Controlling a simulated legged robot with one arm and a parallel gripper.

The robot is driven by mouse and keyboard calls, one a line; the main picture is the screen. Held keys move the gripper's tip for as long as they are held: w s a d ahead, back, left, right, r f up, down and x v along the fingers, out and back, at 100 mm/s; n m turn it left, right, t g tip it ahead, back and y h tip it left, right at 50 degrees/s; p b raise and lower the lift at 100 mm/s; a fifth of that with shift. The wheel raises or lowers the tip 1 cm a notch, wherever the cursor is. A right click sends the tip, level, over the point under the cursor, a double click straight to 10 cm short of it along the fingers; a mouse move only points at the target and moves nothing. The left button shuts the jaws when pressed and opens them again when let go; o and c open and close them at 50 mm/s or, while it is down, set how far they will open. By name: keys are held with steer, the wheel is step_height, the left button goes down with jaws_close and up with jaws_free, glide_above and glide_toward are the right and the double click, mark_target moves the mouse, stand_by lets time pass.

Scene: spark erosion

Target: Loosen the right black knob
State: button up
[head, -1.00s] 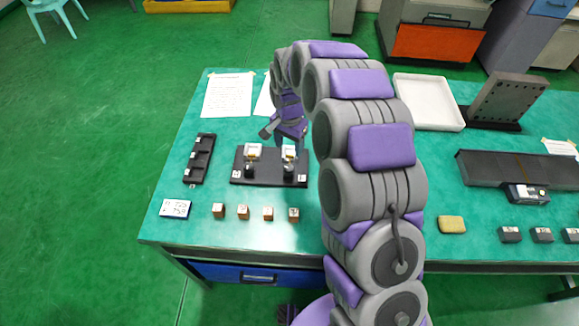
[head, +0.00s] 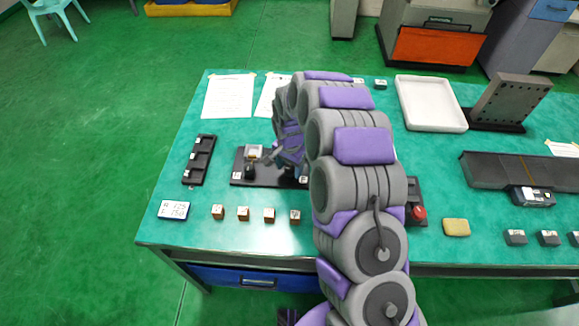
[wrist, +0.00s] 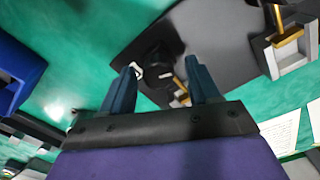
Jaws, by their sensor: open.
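The black fixture plate (head: 265,180) lies on the green bench, with a left black knob (head: 250,171) and a left pale holder (head: 254,152) on it. The right black knob (head: 289,172) is partly hidden behind my gripper in the head view. In the wrist view, my gripper (wrist: 161,67) is open and empty, one finger on each side of the right knob (wrist: 157,57) in the picture. I cannot tell whether the fingertips are level with the knob or above it. A gold piece (wrist: 181,95) shows beside the right finger. The left holder (wrist: 292,52) is at upper right.
Several small brown blocks (head: 243,214) stand in front of the plate, near a small display box (head: 174,210). A black tray (head: 199,158) lies to the left. A red button box (head: 418,212) is right of my arm. Paper sheets (head: 228,97) lie behind.

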steer(key=c, duration=1)
steer(key=shift+c, duration=0.2)
steer(key=shift+r, duration=0.1)
steer(key=n+p, duration=0.3)
steer(key=n, duration=0.1)
steer(key=shift+n, duration=0.4)
steer(key=n+p, duration=0.3)
steer(key=n, duration=0.3)
steer(key=n+p, duration=0.1)
steer(key=n, duration=0.4)
steer(key=shift+n, duration=0.4)
steer(key=n, duration=0.5)
steer(key=shift+n, duration=0.3)
